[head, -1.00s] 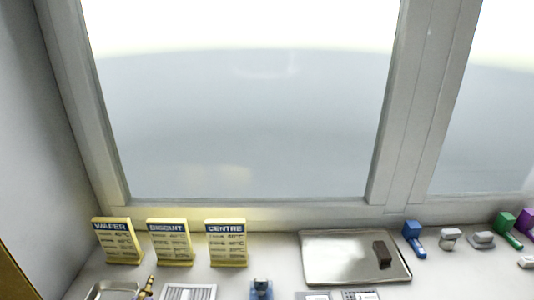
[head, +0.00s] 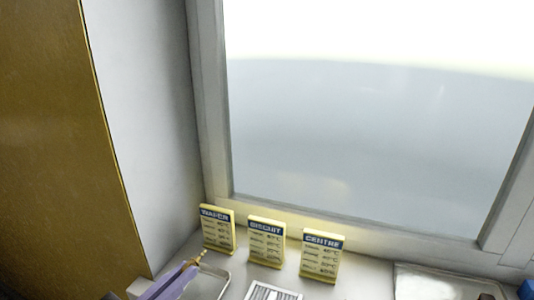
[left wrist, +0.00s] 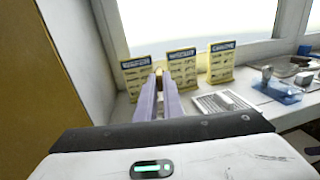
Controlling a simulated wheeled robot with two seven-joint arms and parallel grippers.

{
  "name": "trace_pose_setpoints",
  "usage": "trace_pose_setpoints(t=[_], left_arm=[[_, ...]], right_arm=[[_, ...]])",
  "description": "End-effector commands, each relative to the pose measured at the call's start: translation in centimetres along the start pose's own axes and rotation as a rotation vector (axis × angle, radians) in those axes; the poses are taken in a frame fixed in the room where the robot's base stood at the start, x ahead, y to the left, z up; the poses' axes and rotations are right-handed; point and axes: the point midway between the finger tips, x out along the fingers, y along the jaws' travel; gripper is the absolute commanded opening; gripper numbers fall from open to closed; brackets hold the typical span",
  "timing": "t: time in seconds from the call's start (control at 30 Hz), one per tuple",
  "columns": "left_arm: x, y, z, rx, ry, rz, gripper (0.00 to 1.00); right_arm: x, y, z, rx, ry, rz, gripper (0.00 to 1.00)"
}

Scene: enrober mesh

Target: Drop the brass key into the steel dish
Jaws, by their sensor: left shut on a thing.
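My left gripper (head: 188,270) comes in at the bottom left of the head view, its pale purple fingers shut on the brass key (head: 201,257). Only a small brass end of the key shows past the fingertips. The gripper also shows in the left wrist view (left wrist: 158,88), with a bit of brass (left wrist: 158,72) at its tips. The steel dish (head: 221,272) is at the bottom edge of the head view, partly behind the fingers and cut off. I cannot tell how high the key is above it. My right gripper is not in view.
Three yellow cards, WAFER (head: 217,230), BISCUIT (head: 266,242) and CENTRE (head: 321,256), stand behind the dish by the window. A white slatted grille (head: 270,292) lies right of it. A metal tray (head: 440,285) is further right. A brown panel (head: 50,130) rises at left.

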Motion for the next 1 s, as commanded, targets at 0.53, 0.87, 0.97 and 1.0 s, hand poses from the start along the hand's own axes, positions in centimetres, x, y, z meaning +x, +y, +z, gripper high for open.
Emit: trace_pose_setpoints(t=[0.53, 0.87, 0.97, 1.0], left_arm=[[2.9, 4.0, 1.6, -0.008, -0.003, -0.173, 0.0], [2.9, 4.0, -2.5, -0.007, -0.003, -0.172, 0.0], [2.9, 4.0, -3.3, -0.006, -0.003, -0.172, 0.0], [2.9, 4.0, -3.5, -0.006, -0.003, -0.172, 0.0]], right_arm=[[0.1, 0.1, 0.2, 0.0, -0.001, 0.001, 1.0], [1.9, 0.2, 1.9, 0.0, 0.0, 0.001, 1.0], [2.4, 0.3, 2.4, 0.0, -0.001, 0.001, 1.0], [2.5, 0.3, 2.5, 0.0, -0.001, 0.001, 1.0]])
